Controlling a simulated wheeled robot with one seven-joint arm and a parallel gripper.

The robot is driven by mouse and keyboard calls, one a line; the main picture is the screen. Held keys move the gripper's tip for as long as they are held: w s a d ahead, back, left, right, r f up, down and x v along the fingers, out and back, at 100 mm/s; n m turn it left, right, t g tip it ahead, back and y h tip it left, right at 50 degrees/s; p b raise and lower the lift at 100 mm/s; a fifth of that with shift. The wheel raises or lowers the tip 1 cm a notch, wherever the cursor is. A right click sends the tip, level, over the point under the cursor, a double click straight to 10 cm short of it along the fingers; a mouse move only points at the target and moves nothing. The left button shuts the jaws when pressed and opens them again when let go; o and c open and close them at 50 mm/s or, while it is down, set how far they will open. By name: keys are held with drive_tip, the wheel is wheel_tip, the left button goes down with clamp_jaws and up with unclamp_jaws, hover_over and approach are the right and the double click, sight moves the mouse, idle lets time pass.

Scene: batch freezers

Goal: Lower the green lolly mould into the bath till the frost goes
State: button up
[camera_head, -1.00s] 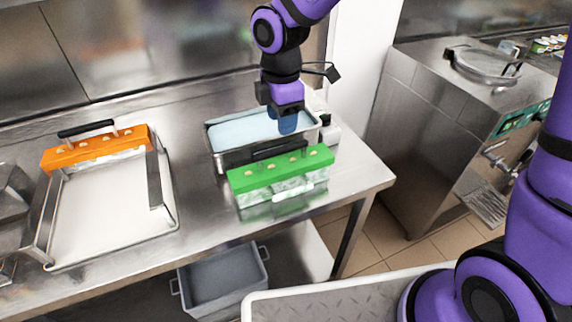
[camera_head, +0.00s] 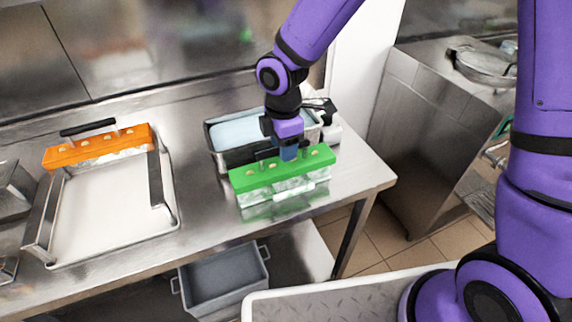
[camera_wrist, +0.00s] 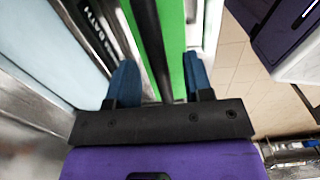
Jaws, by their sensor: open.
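The green lolly mould (camera_head: 262,178) stands on the steel bench, with stick ends along its top and whitish, frosted-looking sides below. My gripper (camera_head: 288,154) points down at the mould's top, just in front of the bath. In the wrist view my open blue fingers (camera_wrist: 162,82) are on either side of the mould's black handle (camera_wrist: 152,40), with the green top (camera_wrist: 174,22) beneath. The bath (camera_head: 237,132) is a steel tub of pale blue liquid directly behind the mould. My arm hides part of it.
An orange mould (camera_head: 98,148) with a black handle sits at the back of a steel-framed white tray (camera_head: 115,215) at left. A grey bin (camera_head: 225,280) is below the bench. A steel machine (camera_head: 425,130) stands to the right. Bench between tray and mould is clear.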

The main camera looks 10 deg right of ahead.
clamp_jaws()
wheel_tip(320, 180, up, 14)
drive_tip(key=shift+f, duration=0.2)
idle(1.5)
